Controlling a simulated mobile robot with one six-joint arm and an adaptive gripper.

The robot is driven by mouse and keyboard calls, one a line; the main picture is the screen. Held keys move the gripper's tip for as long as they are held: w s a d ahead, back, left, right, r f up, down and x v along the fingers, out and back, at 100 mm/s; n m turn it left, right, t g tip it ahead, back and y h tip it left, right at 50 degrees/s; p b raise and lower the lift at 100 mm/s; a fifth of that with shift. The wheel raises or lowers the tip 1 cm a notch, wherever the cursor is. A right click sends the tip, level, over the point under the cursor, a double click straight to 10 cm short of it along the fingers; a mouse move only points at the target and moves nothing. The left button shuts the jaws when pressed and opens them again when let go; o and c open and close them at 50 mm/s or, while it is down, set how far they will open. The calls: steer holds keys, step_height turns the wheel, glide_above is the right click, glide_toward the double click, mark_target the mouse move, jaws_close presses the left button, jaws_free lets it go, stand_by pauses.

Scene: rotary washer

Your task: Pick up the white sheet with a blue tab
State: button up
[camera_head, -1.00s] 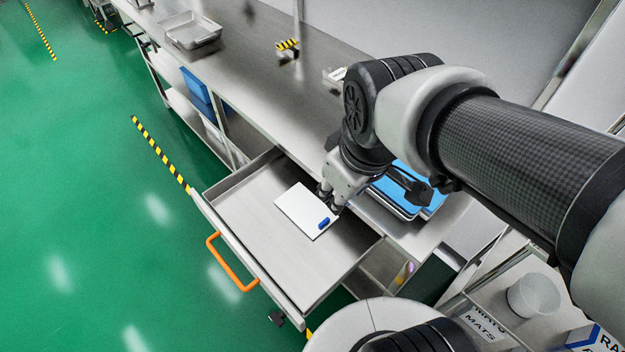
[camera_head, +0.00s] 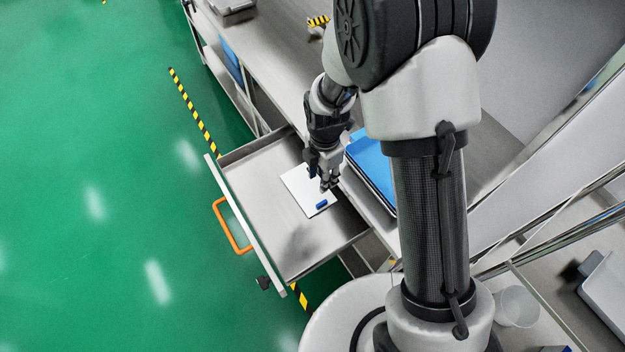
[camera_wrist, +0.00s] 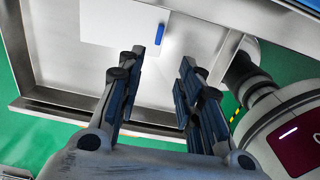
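The white sheet (camera_head: 306,190) lies flat in the open drawer (camera_head: 262,205), with its blue tab (camera_head: 321,204) near the sheet's front right edge. In the wrist view the sheet (camera_wrist: 108,22) is at the upper left, and the blue tab (camera_wrist: 160,34) stands at its right edge. My gripper (camera_head: 327,186) is over the sheet's right part in the head view, just behind the tab. In the wrist view my gripper (camera_wrist: 168,72) has its two fingers spread apart with nothing between them. The height of the fingertips above the sheet is hard to tell.
The drawer has raised metal walls and an orange handle (camera_head: 228,226) at its front. A blue tray (camera_head: 370,165) sits on the steel bench (camera_head: 265,65) right of my gripper. A clear cup (camera_head: 517,307) stands at lower right. The drawer's left part is bare.

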mark_target(321, 203)
step_height(321, 203, down, 16)
steer(key=b, duration=0.4)
steer(key=shift+w+f, duration=0.1)
steer(key=shift+w, duration=0.05)
steer(key=shift+c, duration=0.2)
jaws_close()
